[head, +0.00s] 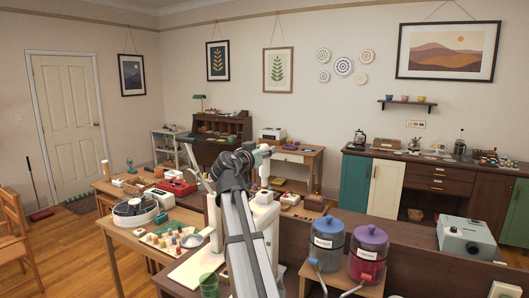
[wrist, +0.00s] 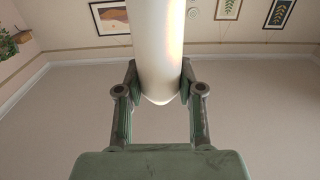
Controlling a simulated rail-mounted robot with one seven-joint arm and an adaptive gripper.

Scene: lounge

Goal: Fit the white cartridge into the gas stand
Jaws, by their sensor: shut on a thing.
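The white cartridge (wrist: 158,45) is a smooth white cylinder with a rounded near end in the wrist view. My gripper (wrist: 159,88) is shut on it, with one dark green finger on each side. The cartridge's far end runs out of the top of the wrist view. In the head view my arm rises through the middle, and my gripper (head: 264,149) is small and partly hidden at its end, above the tables. I cannot pick out the gas stand with certainty in either view; my arm covers part of the tables.
Blue-lidded (head: 329,228) and purple-lidded (head: 370,240) jars stand right of my arm. A tray of small pieces (head: 172,236), a round white container (head: 135,208) and a green cup (head: 208,284) are left. A grey-white machine (head: 466,238) stands far right. The tables are crowded.

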